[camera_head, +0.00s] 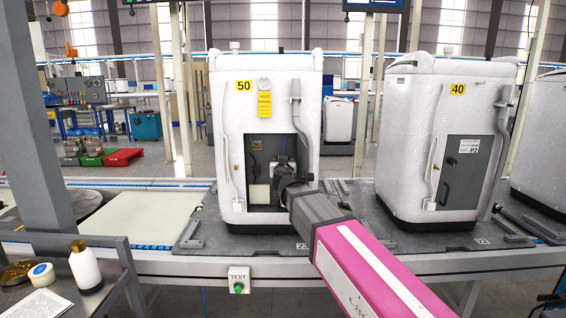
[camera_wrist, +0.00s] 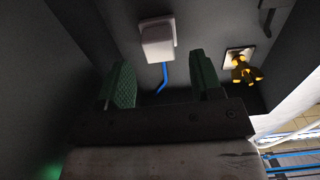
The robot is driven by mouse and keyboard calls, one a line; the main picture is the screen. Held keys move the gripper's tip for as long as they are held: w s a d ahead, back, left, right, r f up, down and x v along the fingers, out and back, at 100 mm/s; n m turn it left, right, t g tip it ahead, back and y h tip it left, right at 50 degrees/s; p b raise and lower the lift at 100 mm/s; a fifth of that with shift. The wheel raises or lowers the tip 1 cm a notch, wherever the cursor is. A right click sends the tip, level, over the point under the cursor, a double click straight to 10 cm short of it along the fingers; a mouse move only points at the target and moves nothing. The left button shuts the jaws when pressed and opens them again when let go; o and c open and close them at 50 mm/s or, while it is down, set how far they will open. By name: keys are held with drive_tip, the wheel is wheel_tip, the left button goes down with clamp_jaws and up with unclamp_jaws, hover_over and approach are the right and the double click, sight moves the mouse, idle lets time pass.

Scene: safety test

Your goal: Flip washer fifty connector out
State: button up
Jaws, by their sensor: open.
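The washer marked 50 (camera_head: 230,120) is a white upright unit on the conveyor, with an open dark compartment (camera_head: 258,145) low on its front. My arm reaches into that compartment, and the arm hides part of it. In the wrist view, a white connector (camera_wrist: 158,40) with a blue cable (camera_wrist: 164,76) sits on the dark back wall. My gripper (camera_wrist: 163,82) has two green-padded fingers spread apart, one on each side of the cable and short of the connector. Nothing is between the fingers except the cable in view. Whether the fingers touch the cable I cannot tell.
A yellow valve-like fitting (camera_wrist: 244,70) is on the wall right of the gripper. A yellow tag (camera_head: 264,104) hangs above the compartment. The washer marked 40 (camera_head: 440,130) stands to the right. A green TEST button (camera_head: 239,286) is on the conveyor's front. A bottle (camera_head: 84,266) stands at lower left.

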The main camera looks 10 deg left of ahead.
drive_tip(key=x, duration=0.3)
drive_tip(key=shift+w+a, duration=0.1)
drive_tip(key=shift+w, duration=0.15)
clamp_jaws()
drive_tip(key=shift+v, duration=1.15)
unclamp_jaws()
drive_tip(key=v, duration=1)
drive_tip(key=shift+s, duration=0.35)
